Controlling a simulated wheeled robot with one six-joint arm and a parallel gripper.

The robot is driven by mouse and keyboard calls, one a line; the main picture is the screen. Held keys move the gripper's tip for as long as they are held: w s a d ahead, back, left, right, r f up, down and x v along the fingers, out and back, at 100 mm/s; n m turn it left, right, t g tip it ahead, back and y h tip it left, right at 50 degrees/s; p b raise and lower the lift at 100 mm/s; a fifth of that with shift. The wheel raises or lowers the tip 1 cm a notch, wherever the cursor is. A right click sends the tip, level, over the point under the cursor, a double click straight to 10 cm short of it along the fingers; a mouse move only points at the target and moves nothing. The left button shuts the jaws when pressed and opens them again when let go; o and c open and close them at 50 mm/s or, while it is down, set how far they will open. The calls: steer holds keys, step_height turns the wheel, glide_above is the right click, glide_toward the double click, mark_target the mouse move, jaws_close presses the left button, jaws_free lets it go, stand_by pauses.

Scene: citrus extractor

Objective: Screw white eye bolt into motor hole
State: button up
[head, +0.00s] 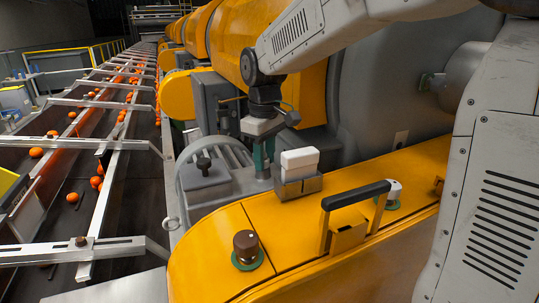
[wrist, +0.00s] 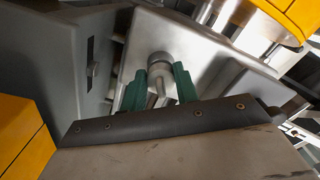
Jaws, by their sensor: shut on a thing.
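My gripper (head: 263,172) points down beside the grey finned motor (head: 226,158), with its green fingers just right of it in the head view. In the wrist view the green fingers (wrist: 160,88) are shut around a pale grey rounded piece with a short stem, which I take to be the eye bolt (wrist: 159,66). The fingers hide part of it, and its eye cannot be made out. In the head view the bolt is too small to tell. The motor hole cannot be made out in either view, and I cannot tell whether the bolt touches the motor.
A white block (head: 299,158) on a grey block (head: 298,186) stands right beside my gripper. The yellow housing (head: 205,268) in front carries a brown knob (head: 246,243), a black handle (head: 356,194) and a white knob (head: 394,188). A conveyor with oranges (head: 97,182) runs along the left.

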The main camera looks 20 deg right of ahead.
steer(key=shift+m, duration=0.9)
steer(key=shift+m, duration=0.8)
steer(key=shift+a+m, duration=0.1)
steer(key=shift+m, duration=0.8)
